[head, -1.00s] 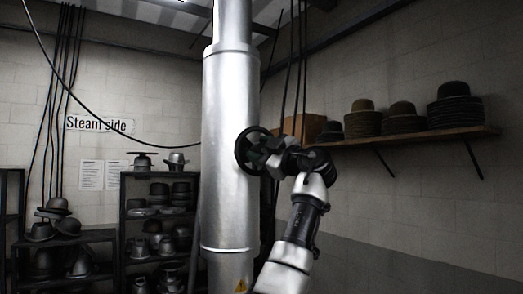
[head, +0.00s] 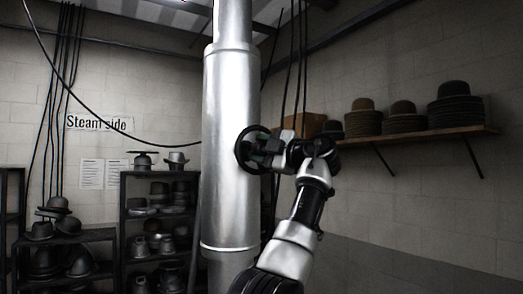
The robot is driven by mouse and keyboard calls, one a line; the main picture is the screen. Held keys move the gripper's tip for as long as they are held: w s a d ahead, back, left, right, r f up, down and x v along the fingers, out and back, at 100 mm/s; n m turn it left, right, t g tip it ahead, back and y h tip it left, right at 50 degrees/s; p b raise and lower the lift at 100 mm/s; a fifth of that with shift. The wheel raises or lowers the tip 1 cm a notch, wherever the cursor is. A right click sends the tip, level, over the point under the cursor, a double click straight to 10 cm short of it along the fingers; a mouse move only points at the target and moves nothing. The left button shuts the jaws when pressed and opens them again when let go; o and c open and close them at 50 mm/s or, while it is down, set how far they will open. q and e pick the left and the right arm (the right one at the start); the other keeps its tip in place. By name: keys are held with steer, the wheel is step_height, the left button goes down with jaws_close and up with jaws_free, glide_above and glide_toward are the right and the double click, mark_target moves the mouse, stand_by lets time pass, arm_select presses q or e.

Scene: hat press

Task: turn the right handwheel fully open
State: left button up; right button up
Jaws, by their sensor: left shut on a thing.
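A dark round handwheel (head: 246,150) sits on the right face of a thick, shiny upright metal column (head: 225,100). It is the only handwheel in view, and I cannot tell from the picture whether it is the right one. My left gripper (head: 266,149) is at the wheel from the right side, shut on its rim. The fingers and part of the wheel overlap, so the exact grip is partly hidden. My left arm reaches up to it from the bottom of the view. My right gripper is not in view.
A wooden wall shelf (head: 430,135) with stacked hats (head: 456,104) is at the right. Dark racks (head: 122,215) with hats and hat forms stand at the left behind the column. A "Steam side" sign (head: 98,123) hangs on the back wall. Cables hang near the column.

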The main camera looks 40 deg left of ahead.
arm_select(q)
steer(key=shift+r, duration=0.2)
steer(key=o, duration=0.6)
steer(key=shift+w+f, duration=0.15)
steer(key=d+b, duration=0.1)
steer(key=d, duration=0.2)
steer(key=d+f, duration=0.1)
steer(key=d, duration=0.3)
steer(key=w+d+b, duration=0.1)
steer(key=d, duration=0.2)
steer(key=shift+d+f+b, duration=0.25)
steer(key=shift+f+b, duration=0.05)
